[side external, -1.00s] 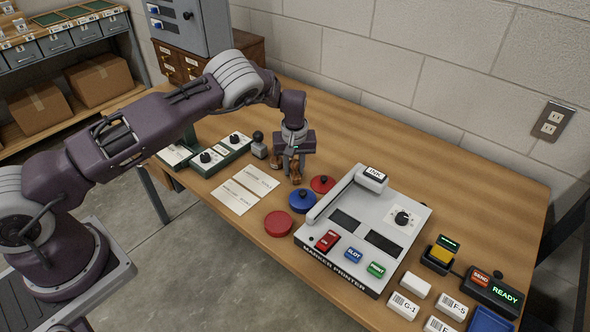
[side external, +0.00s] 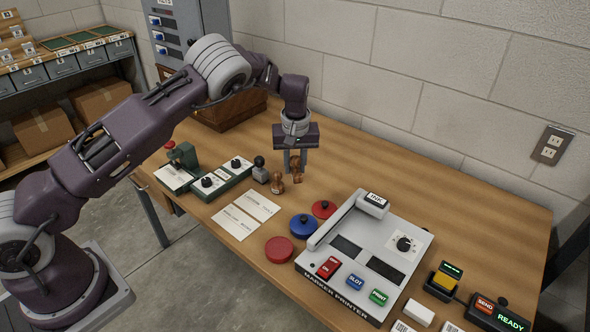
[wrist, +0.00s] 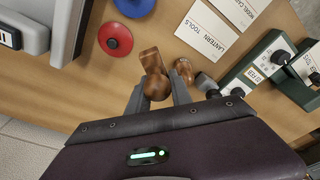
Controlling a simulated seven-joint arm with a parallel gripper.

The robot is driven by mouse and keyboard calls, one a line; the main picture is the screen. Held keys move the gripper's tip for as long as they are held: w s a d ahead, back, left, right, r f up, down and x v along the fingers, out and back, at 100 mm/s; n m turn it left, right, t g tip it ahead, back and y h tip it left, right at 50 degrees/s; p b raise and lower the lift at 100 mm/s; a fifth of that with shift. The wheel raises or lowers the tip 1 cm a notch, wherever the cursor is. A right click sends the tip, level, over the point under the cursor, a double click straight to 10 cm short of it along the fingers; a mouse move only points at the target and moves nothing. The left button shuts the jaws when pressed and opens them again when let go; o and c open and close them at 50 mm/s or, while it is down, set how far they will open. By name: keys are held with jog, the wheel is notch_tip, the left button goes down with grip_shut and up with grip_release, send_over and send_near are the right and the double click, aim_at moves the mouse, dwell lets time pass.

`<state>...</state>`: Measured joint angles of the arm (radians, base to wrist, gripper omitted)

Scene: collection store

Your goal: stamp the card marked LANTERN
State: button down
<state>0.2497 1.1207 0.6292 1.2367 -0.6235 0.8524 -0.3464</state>
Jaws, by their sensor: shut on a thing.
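My gripper (side external: 296,158) is shut on a brown wooden stamp (side external: 297,175) and holds it raised above the table. In the wrist view the held stamp (wrist: 153,73) hangs between the fingers; its printing face is hidden. A second wooden stamp (side external: 277,183) stands on the table to the left. The card marked LANTERN TOOLS (wrist: 206,32) lies flat, and in the side view this card (side external: 258,205) is the one nearer my gripper. Beside it lies a card reading MODEL and a partly cut word (wrist: 240,9). A blue round pad (side external: 303,226) and a red one (side external: 323,208) have knobs on top.
The marker printer (side external: 340,271) stands to the right. A grey-handled stamp (side external: 260,170) and dial boxes (side external: 222,180) stand to the left. Clear wood lies behind the pads.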

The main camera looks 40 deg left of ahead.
jog(key=c, duration=1.9)
grip_release()
grip_shut()
send_over(277, 240)
jog(key=f, duration=0.1)
jog(key=shift+y, duration=0.3)
jog(key=shift+s+d+f, duration=0.1)
jog(key=shift+d+f, duration=0.1)
jog(key=shift+f, duration=1.35)
jog(key=shift+s+d+f, duration=0.1)
jog(key=shift+d+f, duration=0.05)
jog(key=shift+f, duration=1.4)
jog(key=shift+f, duration=0.55)
notch_tip(277, 240, up, 7)
jog(key=shift+w, duration=0.1)
